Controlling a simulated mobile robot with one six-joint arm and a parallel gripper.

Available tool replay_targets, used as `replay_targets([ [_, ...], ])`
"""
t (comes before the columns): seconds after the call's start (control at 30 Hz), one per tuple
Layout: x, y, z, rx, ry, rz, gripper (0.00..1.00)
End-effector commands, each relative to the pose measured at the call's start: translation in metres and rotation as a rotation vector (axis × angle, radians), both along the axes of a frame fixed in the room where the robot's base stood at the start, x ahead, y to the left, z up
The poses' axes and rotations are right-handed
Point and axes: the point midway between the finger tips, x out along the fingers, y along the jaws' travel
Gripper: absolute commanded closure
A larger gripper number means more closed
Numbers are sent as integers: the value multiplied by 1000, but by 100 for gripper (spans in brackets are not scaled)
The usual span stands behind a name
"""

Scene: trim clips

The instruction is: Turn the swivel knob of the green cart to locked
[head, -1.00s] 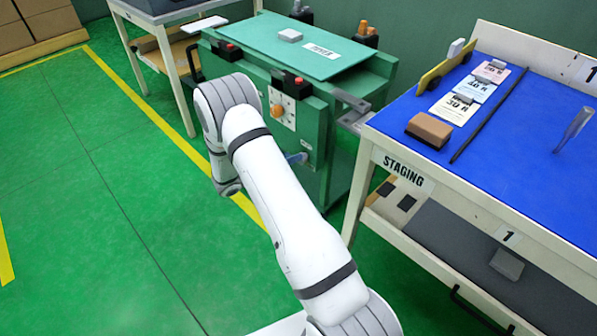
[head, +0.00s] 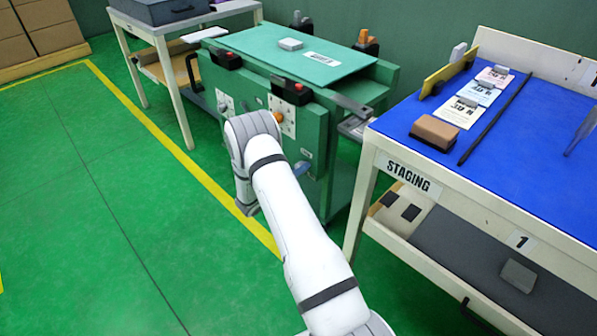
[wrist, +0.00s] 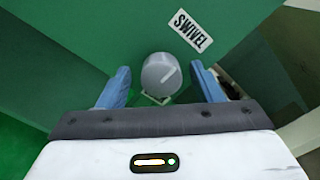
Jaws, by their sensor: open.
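The green cart (head: 318,128) stands at the upper middle of the head view. In the head view only a blue finger (head: 301,168) shows past my arm, close to the cart's front, and the knob is hidden.
The blue-topped STAGING table (head: 410,176) stands right of the cart, with a narrow gap between. Green floor at left is clear.

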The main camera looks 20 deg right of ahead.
Motion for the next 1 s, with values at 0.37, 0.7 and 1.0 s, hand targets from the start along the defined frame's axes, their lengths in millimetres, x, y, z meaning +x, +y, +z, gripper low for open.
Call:
replay_targets([
  [0.37,0,-1,0,0,0,-1,53],
  [0.7,0,-1,0,0,0,-1,81],
  [1.0,0,-3,0,9,-19,-3,85],
])
